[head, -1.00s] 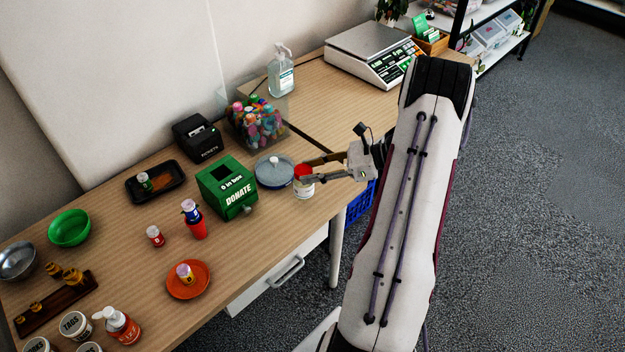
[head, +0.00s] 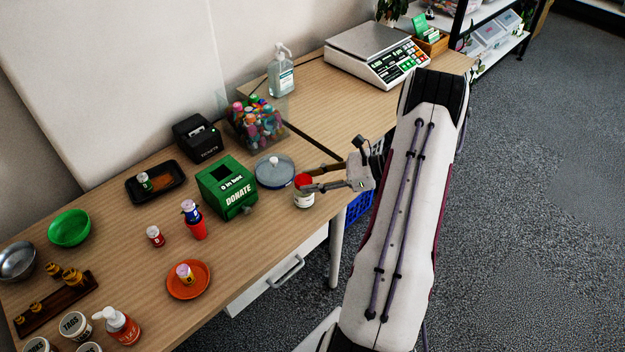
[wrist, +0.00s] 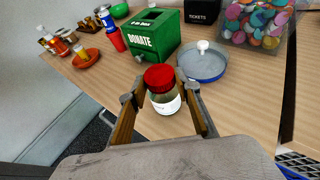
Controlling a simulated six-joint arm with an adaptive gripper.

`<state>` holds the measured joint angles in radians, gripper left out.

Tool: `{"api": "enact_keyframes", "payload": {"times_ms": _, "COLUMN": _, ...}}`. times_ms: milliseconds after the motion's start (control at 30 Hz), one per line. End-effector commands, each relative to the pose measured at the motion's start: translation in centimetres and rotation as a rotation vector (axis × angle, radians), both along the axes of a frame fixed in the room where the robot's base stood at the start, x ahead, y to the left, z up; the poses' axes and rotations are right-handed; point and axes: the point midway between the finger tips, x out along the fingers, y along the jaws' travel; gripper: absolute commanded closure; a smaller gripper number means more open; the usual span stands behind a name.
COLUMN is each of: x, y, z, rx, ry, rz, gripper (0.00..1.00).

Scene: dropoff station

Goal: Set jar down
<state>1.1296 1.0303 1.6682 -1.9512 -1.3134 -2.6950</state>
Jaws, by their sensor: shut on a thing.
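The jar (wrist: 163,95) has a red lid, a clear body and a pale label. In the wrist view it stands upright between the two fingers of my gripper (wrist: 160,97), which is shut on it. In the head view the jar (head: 304,198) is near the front edge of the wooden table (head: 262,228), to the right of the green donation box. My gripper (head: 306,187) reaches it from the right. The jar's base looks to be at or very close to the table top; I cannot tell whether it touches.
The green donation box (head: 226,190) and a blue-grey lidded dish (head: 274,171) stand close by. A clear bin of colourful items (head: 257,122) is behind. An orange plate (head: 188,280) lies front left. The table's front edge is just beside the jar.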

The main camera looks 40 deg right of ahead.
Motion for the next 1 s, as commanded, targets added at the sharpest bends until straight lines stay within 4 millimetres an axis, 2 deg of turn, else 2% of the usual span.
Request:
{"api": "enact_keyframes", "payload": {"times_ms": 233, "x": 0.0, "y": 0.0, "z": -0.3, "rx": 0.001, "ry": -0.001, "rz": 0.000, "gripper": 1.00}}
{"api": "enact_keyframes", "payload": {"times_ms": 267, "x": 0.0, "y": 0.0, "z": -0.3, "rx": 0.000, "ry": 0.000, "rz": 0.000, "gripper": 0.60}}
{"api": "enact_keyframes", "payload": {"times_ms": 300, "x": 0.0, "y": 0.0, "z": -0.2, "rx": 0.000, "ry": 0.000, "rz": 0.000, "gripper": 0.51}}
{"api": "enact_keyframes", "payload": {"times_ms": 800, "x": 0.0, "y": 0.0, "z": 0.1, "rx": -0.001, "ry": -0.001, "rz": 0.000, "gripper": 0.51}}
{"api": "enact_keyframes", "payload": {"times_ms": 1000, "x": -1.1, "y": -0.9, "z": 0.7, "rx": -0.001, "ry": -0.002, "rz": -0.001, "gripper": 0.51}}
